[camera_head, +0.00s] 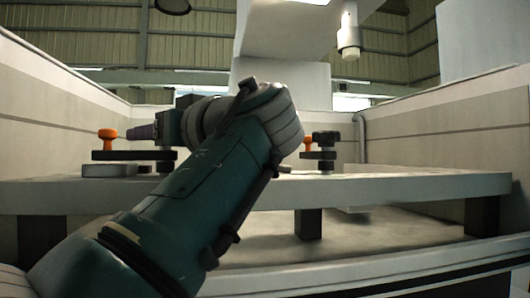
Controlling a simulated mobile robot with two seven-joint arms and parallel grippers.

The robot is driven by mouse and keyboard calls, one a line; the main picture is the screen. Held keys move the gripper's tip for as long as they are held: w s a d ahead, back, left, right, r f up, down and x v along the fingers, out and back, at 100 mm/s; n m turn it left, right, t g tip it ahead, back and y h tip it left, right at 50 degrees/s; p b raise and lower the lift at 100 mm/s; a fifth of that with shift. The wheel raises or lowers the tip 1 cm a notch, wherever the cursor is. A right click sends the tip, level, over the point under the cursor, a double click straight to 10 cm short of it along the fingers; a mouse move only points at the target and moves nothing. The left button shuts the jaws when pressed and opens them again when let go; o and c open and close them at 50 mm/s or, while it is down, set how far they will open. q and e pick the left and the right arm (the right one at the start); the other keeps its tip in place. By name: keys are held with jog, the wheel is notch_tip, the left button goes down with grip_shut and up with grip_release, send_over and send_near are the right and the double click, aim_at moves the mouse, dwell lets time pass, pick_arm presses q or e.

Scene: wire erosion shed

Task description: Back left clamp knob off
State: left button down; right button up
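The left clamp shows as a dark flat bar (130,156) on the table, with an orange knob (107,133) standing upright at its left end. The dark post (165,165) of this clamp is at its right end. Its top is hidden by my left wrist, so I cannot see a black knob there. My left gripper (140,132) points left just above the bar, its purplish tapered end a little right of the orange knob. Its fingers cannot be made out, nor anything between them. My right gripper is not in view.
A second clamp with a black knob (326,138) and an orange knob (307,143) stands right of my arm. A flat grey block (110,170) lies under the left bar. The grey table (420,184) is clear at right. A white nozzle (348,40) hangs above.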

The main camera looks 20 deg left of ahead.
pick_arm(q)
jog(key=shift+n+g, duration=0.3)
jog(key=shift+g, duration=0.2)
jog(key=shift+c, duration=1.4)
grip_release()
